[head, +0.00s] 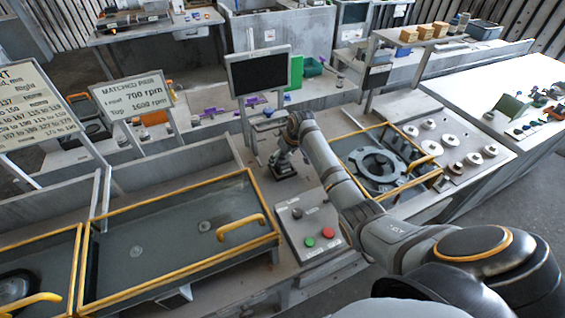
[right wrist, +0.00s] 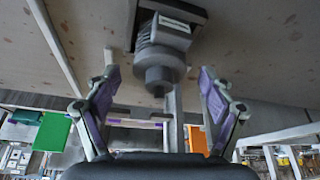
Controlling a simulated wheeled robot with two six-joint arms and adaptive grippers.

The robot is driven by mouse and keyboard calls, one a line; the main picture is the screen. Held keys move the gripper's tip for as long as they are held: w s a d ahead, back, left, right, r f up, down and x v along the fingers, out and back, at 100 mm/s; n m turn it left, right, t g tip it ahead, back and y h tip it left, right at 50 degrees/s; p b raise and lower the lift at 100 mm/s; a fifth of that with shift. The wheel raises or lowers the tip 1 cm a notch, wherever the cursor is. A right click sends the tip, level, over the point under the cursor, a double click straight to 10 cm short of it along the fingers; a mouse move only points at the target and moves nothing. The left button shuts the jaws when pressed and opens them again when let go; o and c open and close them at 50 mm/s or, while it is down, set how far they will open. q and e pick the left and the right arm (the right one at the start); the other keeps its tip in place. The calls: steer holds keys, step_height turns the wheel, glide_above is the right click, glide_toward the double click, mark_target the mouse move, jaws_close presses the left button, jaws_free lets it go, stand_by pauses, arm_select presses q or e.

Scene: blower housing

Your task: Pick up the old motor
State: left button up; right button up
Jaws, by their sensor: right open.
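A grey motor (right wrist: 162,45) shows in the right wrist view, with a ribbed body, a pale label on its block and a narrower round end pointing at my gripper. It sits on a dark base on the bench. My right gripper (right wrist: 158,82) is open, its two purple-padded fingers apart on either side of the motor's narrow end, with gaps on both sides. My left gripper is not in view.
A control box (head: 311,229) with red and green buttons stands just in front. A yellow-rimmed tray (head: 140,290) lies left, and a yellow-framed fixture with a round housing (head: 377,168) lies right. A monitor (head: 259,72) stands behind the gripper.

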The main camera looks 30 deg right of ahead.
steer(key=shift+w+f, duration=0.1)
steer(key=shift+f, duration=0.05)
steer(key=c, duration=1.5)
steer(key=shift+c, duration=0.7)
steer(key=shift+r, duration=0.2)
steer(key=shift+r+b, duration=0.25)
steer(key=shift+b, duration=0.15)
steer(key=r, duration=0.1)
steer(key=r+b, duration=0.1)
steer(key=shift+d+r, duration=0.2)
steer(key=shift+r, duration=0.15)
steer(key=s+d+r+b, duration=0.3)
steer(key=s+r, duration=0.6)
steer(key=s, duration=0.4)
steer(key=shift+s+d+r+b, duration=0.25)
steer(key=shift+r+b, duration=0.05)
steer(key=shift+b, duration=0.2)
